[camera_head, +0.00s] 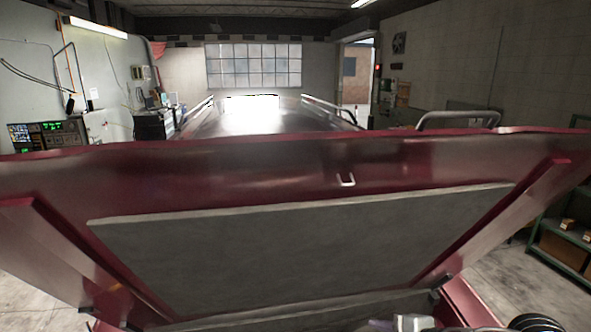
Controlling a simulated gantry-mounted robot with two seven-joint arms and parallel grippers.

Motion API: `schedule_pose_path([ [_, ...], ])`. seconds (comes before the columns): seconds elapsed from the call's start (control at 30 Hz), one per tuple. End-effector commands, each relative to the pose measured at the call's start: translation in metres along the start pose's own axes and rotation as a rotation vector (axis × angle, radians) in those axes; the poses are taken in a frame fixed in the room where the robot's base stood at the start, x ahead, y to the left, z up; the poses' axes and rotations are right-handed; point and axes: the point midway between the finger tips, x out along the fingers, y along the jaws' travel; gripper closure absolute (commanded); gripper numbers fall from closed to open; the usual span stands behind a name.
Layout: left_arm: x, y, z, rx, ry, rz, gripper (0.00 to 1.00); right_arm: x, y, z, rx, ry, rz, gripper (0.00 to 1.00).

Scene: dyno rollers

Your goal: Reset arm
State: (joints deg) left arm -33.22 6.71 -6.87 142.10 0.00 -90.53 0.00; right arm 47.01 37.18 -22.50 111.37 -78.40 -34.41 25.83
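Neither of my grippers can be made out in the head view. A dark red raised vehicle panel (300,165) spans the whole width in front of me and hides what lies directly behind it. Its underside faces me, with a grey pad (300,250) across the middle and a small metal loop (346,180) near the upper edge. A pale object (413,322) and a black ribbed object (535,322) show partly at the bottom right; I cannot tell what they are.
Behind the panel, the vehicle's shiny roof (250,117) stretches back between rails. A control panel (48,133) is on the left wall. A green shelf (565,245) with boxes stands at the right. Concrete floor shows at both sides.

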Motion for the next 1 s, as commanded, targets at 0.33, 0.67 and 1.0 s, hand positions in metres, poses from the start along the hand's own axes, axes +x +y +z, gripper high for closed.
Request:
schedule_pose_path([
  [0.33, -0.003, 0.000, -0.001, 0.000, 0.000, 0.000, 0.70, 0.064, -0.183, -0.043, 0.356, 0.106, -0.137, 0.70],
  [0.67, -0.005, -0.001, -0.001, 0.004, -0.001, -0.003, 0.70, 0.049, -0.309, -0.050, 0.818, -0.036, -0.151, 0.70],
  [1.0, -0.006, -0.002, -0.001, 0.006, -0.001, -0.004, 0.70, -0.020, -0.381, 0.002, 1.264, -0.434, -0.108, 0.70],
])
